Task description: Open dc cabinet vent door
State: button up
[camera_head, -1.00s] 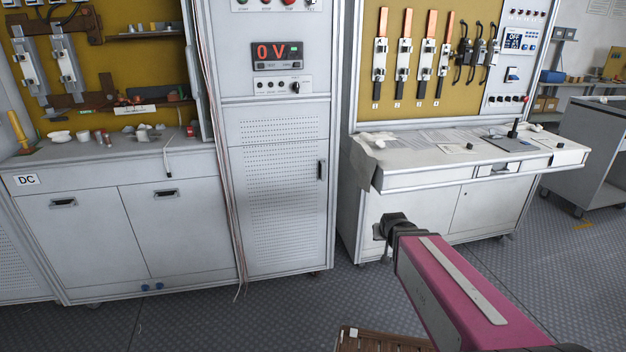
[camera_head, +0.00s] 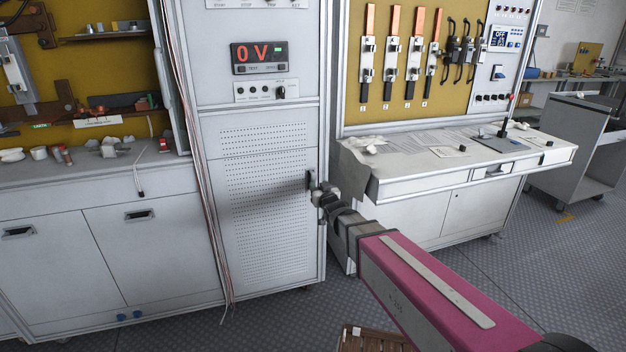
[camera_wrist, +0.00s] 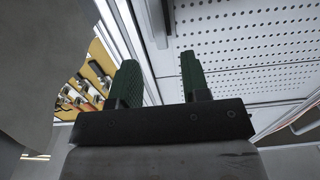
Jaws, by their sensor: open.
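The vent door (camera_head: 262,215) is the white perforated panel on the cabinet under the red 0 V display. It looks shut, flush with the cabinet frame. Its dark upright handle (camera_head: 308,180) is near the door's right edge. My gripper (camera_head: 318,192) is at the handle, coming from the lower right, and partly hides it. In the wrist view, the two green fingers (camera_wrist: 160,70) are apart and empty. The dark handle (camera_wrist: 155,22) is just past the fingertips, roughly in line with the gap between them. I cannot tell whether the fingers touch it.
A cabinet with a cluttered counter (camera_head: 90,175) stands to the left. A white desk (camera_head: 470,165) stands to the right, close behind my arm. Loose cables (camera_head: 195,150) hang along the vent cabinet's left edge. The floor (camera_head: 560,290) at the lower right is clear.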

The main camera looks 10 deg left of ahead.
aim_at(313, 179)
jog(key=x, duration=0.7)
jog(key=shift+w+a, duration=0.2)
jog(key=shift+w, duration=0.15)
grip_shut()
